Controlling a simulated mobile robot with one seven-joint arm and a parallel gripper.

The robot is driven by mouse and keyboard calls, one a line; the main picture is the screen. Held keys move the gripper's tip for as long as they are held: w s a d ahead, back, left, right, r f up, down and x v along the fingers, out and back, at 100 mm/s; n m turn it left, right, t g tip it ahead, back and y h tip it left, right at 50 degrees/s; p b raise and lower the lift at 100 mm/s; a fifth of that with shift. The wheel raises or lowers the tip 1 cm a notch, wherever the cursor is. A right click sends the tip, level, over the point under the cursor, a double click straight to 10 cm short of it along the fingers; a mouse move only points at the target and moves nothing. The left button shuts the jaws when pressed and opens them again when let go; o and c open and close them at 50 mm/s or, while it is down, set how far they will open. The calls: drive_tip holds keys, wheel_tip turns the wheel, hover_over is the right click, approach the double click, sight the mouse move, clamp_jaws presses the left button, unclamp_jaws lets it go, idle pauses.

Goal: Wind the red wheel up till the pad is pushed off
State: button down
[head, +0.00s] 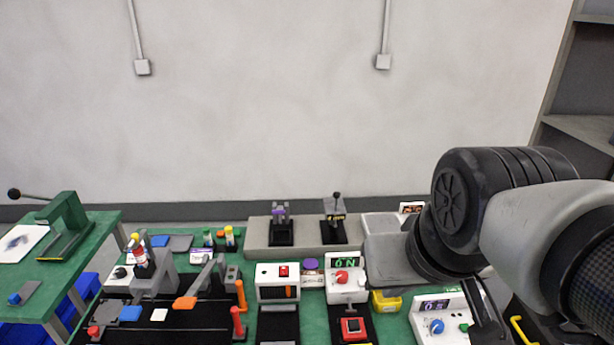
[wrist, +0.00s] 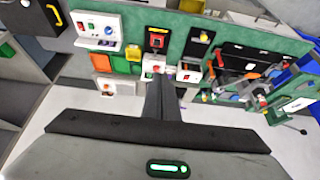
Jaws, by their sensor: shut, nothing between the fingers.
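The red wheel (head: 342,277) is a small round knob on the front of a white box with a green-lit display reading like "0N". It also shows in the wrist view (wrist: 155,69), just beyond my fingertips. In front of that box is a red block with a dark centre (head: 352,327) on a black base, also in the wrist view (wrist: 156,40); I cannot tell whether it is the pad. My gripper (wrist: 163,81) is shut and empty, its fingers pointing toward the wheel's box. Whether they touch it is unclear. In the head view its fingertips are not clearly visible.
A white box with a red button (head: 284,270) stands left of the wheel's box. A yellow bin (head: 386,302) and a panel with a blue dial (head: 437,326) are to the right. A grey ledge (head: 257,236) with small devices lies behind. My arm hides the right side.

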wheel_tip(320, 180, down, 8)
drive_tip(key=b, duration=0.7)
drive_tip(key=shift+f, duration=0.15)
drive_tip(key=c, duration=2.2)
unclamp_jaws()
drive_tip(key=shift+w+r, duration=0.1)
drive_tip(key=shift+r, duration=0.2)
drive_tip(key=o, duration=0.9)
drive_tip(key=shift+n+g, duration=0.3)
drive_tip(key=shift+g, duration=0.2)
drive_tip(key=w+r, duration=0.1)
drive_tip(key=w, duration=0.1)
drive_tip(key=w+r, duration=0.1)
drive_tip(key=w+r+p, duration=0.1)
drive_tip(key=w, duration=0.1)
drive_tip(key=shift+w, duration=0.3)
drive_tip(key=shift+c, duration=0.2)
drive_tip(key=n+g+p, duration=0.3)
drive_tip(key=n+g, duration=0.1)
drive_tip(key=g, duration=0.1)
hover_over(342, 275)
wheel_tip(342, 275, down, 13)
wheel_tip(342, 275, down, 16)
drive_tip(key=shift+f, duration=0.25)
drive_tip(key=c, duration=1)
